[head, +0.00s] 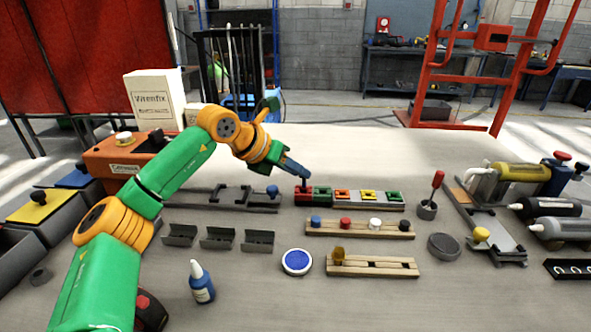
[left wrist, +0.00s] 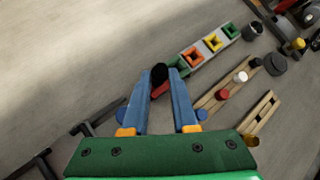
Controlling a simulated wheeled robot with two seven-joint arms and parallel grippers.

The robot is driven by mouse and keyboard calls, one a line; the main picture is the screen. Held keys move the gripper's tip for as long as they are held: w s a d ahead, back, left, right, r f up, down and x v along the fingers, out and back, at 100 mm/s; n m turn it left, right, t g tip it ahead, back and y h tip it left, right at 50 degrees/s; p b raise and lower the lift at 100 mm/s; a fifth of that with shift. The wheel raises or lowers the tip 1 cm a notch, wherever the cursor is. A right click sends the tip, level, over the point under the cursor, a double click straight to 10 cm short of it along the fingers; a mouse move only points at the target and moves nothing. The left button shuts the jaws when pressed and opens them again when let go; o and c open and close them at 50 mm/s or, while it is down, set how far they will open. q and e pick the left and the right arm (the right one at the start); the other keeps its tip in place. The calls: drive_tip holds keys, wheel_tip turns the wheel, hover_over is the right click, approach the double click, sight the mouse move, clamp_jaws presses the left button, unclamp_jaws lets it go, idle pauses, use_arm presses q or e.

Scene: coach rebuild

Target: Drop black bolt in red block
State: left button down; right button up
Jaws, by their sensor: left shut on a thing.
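My left gripper (head: 304,181) is shut on a black bolt (left wrist: 159,73), whose dark head shows between the fingertips in the left wrist view. In the head view the black bolt (head: 304,188) is right over the red block (head: 303,199), at the left end of a row of coloured blocks. The red block (left wrist: 159,91) is partly hidden by the bolt and fingers in the left wrist view. I cannot tell whether the bolt's lower end is inside the block's opening. My right gripper is not in view.
A wooden rack (head: 326,231) in front holds blue, red, white and dark pegs. A second wooden rack (head: 380,270) stands nearer, with an amber piece. A red-handled tool stands in a grey cup (head: 426,211) to the right. A blue-topped round tin (head: 297,262) lies in front.

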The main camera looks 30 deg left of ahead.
use_arm(q)
drive_tip(key=shift+f, duration=0.65)
idle(1.1)
drive_tip(key=shift+f+b, duration=0.1)
drive_tip(key=shift+b, duration=0.25)
drive_tip(key=shift+f, duration=0.35)
drive_tip(key=shift+a+f+b, duration=0.1)
drive_tip(key=shift+f+b, duration=0.65)
idle(0.5)
